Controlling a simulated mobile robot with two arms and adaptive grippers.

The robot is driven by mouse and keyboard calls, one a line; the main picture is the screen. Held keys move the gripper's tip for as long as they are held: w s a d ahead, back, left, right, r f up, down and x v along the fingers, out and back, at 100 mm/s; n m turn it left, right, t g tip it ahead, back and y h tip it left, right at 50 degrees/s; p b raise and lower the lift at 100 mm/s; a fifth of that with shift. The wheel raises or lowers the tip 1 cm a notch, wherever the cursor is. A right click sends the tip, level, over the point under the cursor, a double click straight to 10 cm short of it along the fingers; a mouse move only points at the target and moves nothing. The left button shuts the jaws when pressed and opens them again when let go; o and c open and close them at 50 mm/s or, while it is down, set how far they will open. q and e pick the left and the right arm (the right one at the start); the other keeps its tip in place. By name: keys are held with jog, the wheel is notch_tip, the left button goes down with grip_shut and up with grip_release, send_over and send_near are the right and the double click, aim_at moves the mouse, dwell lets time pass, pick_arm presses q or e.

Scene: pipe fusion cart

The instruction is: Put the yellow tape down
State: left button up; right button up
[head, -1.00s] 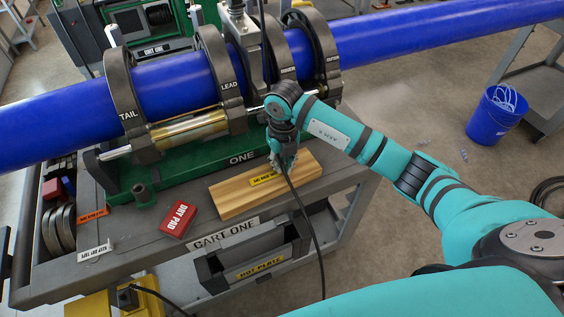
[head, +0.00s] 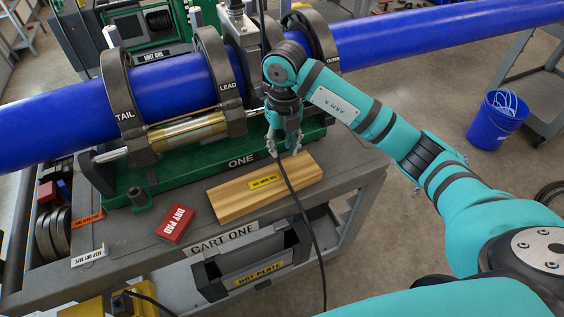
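The yellow tape (head: 264,183), a short strip with dark lettering, lies flat on top of the wooden block (head: 232,203) on the cart. My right gripper (head: 284,150) is above the back edge of the block, pointing down. Its two fingers are spread apart with nothing between them, and it is clear of the tape. A black cable passes in front of the fingers and over the block. My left gripper is not in view.
A red dry pad (head: 175,224), an orange strip (head: 87,220) and a white strip (head: 89,256) lie on the cart top (head: 135,240). Behind stands the green fusion machine (head: 205,165) clamping a blue pipe (head: 50,118). A blue bucket (head: 490,125) stands on the floor at right.

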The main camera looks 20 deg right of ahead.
jog(key=shift+r, duration=1.95)
